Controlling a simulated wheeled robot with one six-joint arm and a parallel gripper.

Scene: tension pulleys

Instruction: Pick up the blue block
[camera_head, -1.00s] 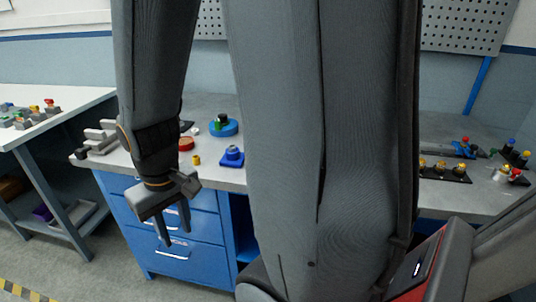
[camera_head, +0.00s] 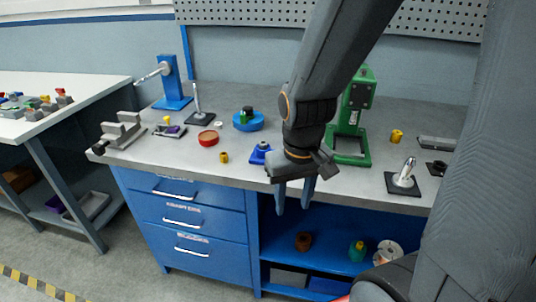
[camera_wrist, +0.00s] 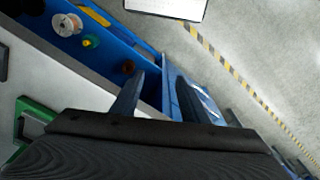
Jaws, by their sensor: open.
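A small blue block-like part (camera_head: 260,153) sits near the front edge of the grey worktop (camera_head: 220,168), just left of my wrist in the head view. Its far right side is close to or partly behind my arm. My gripper (camera_head: 294,205) points down in front of the worktop's front edge, to the right of the blue part. Its two fingers are apart with nothing between them. In the wrist view my gripper (camera_wrist: 150,95) is also open and empty, and the blue part is not seen there.
A yellow piece (camera_head: 224,157), red dish (camera_head: 208,138) and blue round base (camera_head: 248,121) stand left of the blue part. A green press (camera_head: 350,135) stands behind my gripper to the right. Below are blue drawers (camera_head: 190,222) and an open shelf (camera_head: 330,260) holding a spool (camera_head: 388,252).

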